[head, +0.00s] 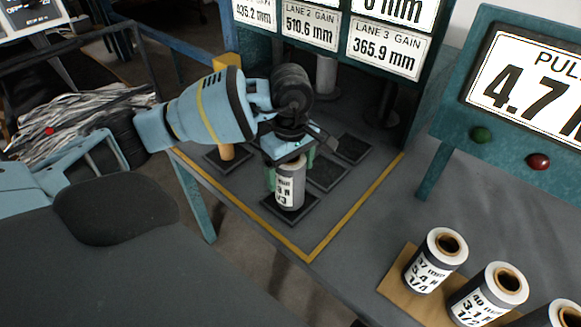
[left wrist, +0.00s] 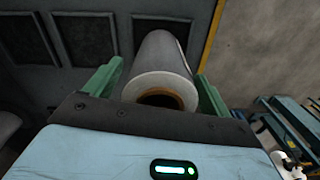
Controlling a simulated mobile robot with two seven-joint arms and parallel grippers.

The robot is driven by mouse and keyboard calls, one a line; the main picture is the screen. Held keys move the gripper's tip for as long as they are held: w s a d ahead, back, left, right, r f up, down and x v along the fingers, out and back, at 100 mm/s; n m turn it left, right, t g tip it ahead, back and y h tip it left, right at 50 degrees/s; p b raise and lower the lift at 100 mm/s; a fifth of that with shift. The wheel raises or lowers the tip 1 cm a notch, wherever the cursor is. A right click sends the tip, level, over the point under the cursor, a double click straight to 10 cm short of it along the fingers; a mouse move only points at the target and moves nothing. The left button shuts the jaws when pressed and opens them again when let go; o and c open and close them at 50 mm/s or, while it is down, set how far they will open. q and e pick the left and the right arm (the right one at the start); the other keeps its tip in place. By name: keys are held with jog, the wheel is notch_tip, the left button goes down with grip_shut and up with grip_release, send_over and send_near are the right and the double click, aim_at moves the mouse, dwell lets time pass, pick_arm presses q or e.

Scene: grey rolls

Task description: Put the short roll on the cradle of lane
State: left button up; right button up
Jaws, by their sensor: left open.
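A grey-white roll (head: 289,188) with a printed label stands upright on the front dark square pad (head: 268,207) of the bench. My left gripper (head: 290,170) is above it, pointing down, with its green fingers on either side of the roll. In the left wrist view the roll (left wrist: 163,58) lies between the open fingers (left wrist: 160,75), its brown core facing the camera. A gap shows beside the fingers. My right gripper is not visible.
Other dark pads (head: 327,173) lie near the roll, inside a yellow border line (head: 359,205). A lane gain display (head: 388,48) stands behind. A pull readout (head: 530,80) with green and red buttons is at the right. The bench between border and rolls is clear.

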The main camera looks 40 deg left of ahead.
pick_arm(q)
jog(key=shift+r, duration=0.1)
jog(key=shift+r, duration=0.25)
notch_tip(320, 180, up, 12)
jog(key=shift+f, duration=0.15)
